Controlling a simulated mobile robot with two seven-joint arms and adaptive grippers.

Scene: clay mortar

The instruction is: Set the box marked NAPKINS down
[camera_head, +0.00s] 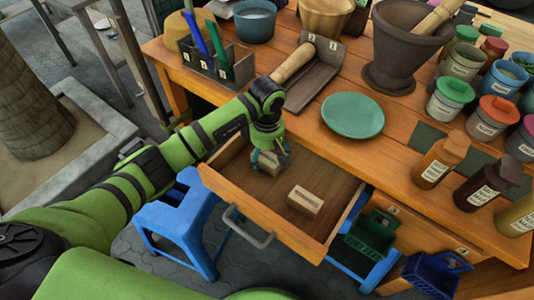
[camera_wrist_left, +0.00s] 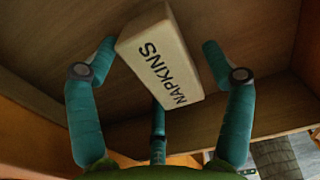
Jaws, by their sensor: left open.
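The box marked NAPKINS (camera_wrist_left: 158,58) is cream, with its dark lettering facing the left wrist view. It lies in the open wooden drawer, and in the head view a small pale box (camera_head: 268,162) shows there beneath my left gripper (camera_head: 272,157), partly hidden by its fingers. In the left wrist view my left gripper (camera_wrist_left: 158,75) is open, with teal fingers spread on either side of the box and a third finger below it. Gaps show beside the box. My right gripper is not in view.
A second box (camera_head: 305,200) lies in the drawer (camera_head: 335,190), nearer its front; its label is unreadable. Bare drawer floor is to its right. Above are the table with a green plate (camera_head: 352,115), a mortar (camera_head: 400,45) and several jars. A blue stool (camera_head: 180,215) stands below.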

